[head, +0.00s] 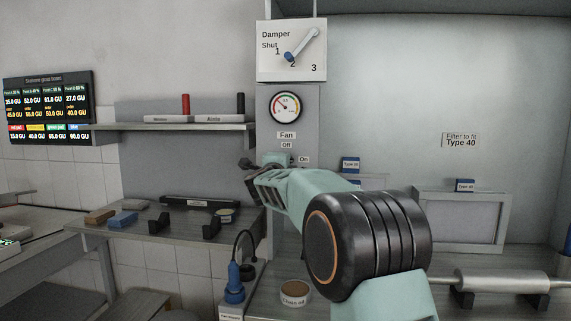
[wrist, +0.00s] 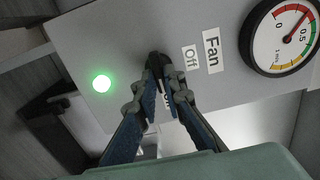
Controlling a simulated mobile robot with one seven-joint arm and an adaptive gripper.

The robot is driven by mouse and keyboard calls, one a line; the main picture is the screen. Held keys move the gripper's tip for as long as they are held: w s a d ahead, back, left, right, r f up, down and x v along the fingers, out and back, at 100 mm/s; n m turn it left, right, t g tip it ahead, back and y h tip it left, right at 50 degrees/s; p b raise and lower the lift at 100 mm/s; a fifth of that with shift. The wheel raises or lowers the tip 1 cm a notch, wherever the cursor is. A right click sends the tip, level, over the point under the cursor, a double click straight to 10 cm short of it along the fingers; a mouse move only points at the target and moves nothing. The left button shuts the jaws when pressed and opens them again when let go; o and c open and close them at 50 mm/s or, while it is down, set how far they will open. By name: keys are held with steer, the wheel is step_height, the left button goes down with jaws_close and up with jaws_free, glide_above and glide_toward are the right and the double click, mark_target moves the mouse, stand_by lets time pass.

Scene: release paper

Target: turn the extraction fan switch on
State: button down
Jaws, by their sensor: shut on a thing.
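The fan switch (wrist: 157,60) is a small dark knob on the grey panel, mostly covered by the fingertips in the wrist view. My gripper (wrist: 159,74) is shut on it, its two fingers pinching the knob from both sides. The "Fan" label (wrist: 212,50) and "Off" label (wrist: 191,58) are beside the knob. A lamp (wrist: 102,83) on the panel glows green. In the head view my gripper (head: 262,165) is at the panel below the "Off" label (head: 286,145), with the "On" label (head: 303,159) to its right. My gripper hides the knob there, and its exact pointing direction is unclear.
A round gauge (head: 285,107) and a damper dial (head: 291,50) are on the panel above. A shelf (head: 175,127) juts out to the left, over a bench with blocks. A framed filter (head: 460,220) stands to the right of my arm.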

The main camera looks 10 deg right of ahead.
steer(key=c, duration=2)
jaws_free()
steer(key=shift+s, duration=0.1)
steer(key=v, duration=1.2)
